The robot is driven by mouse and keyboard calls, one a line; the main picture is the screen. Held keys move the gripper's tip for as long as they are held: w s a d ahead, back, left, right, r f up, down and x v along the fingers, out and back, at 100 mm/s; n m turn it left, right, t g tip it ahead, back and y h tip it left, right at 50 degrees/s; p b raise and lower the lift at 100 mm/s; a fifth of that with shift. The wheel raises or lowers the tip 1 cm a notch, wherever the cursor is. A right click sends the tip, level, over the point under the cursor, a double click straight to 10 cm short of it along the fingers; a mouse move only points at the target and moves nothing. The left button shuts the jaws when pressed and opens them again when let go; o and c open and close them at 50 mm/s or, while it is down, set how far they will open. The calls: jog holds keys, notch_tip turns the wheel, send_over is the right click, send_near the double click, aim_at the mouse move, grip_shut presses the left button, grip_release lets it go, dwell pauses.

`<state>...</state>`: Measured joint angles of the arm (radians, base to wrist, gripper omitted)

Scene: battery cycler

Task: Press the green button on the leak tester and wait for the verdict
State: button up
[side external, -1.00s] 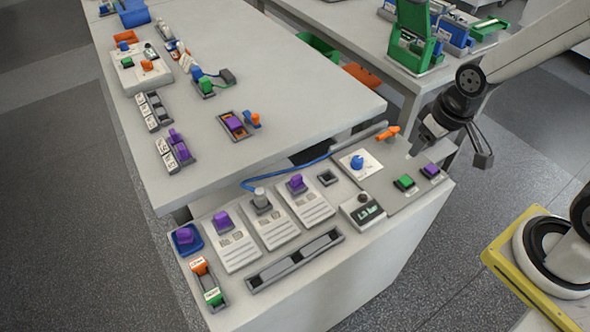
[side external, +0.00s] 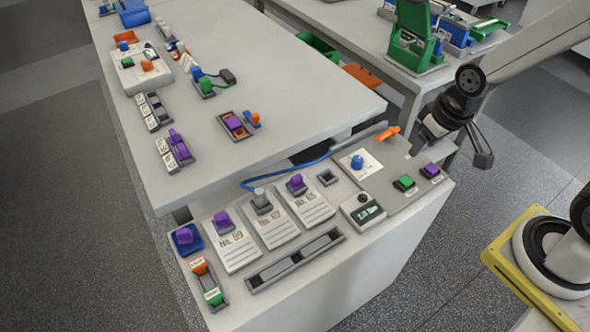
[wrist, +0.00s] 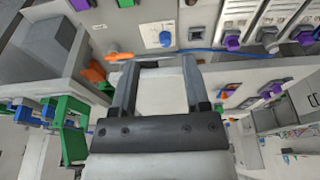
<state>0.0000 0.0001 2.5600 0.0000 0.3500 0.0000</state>
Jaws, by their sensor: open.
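The leak tester panel (side external: 400,160) is at the right end of the front bench in the side external view. Its green button (side external: 404,182) sits beside a purple button (side external: 431,170). The small display (side external: 364,211) shows lit text too small to read surely. A blue knob (side external: 357,162) sits on a white plate, also seen in the wrist view (wrist: 166,39). The green button (wrist: 125,3) is at the top edge there. My gripper (wrist: 160,64) is open and empty, apart from the button. In the side view it (side external: 482,152) hangs right of the panel, partly hidden.
An orange-tipped grey handle (side external: 388,132) lies at the panel's back edge, with a blue hose (side external: 300,170) running left. A rear bench carries a green fixture (side external: 412,40). The space above the buttons is clear.

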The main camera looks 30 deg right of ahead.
dwell(0.4)
grip_shut()
dwell(1.6)
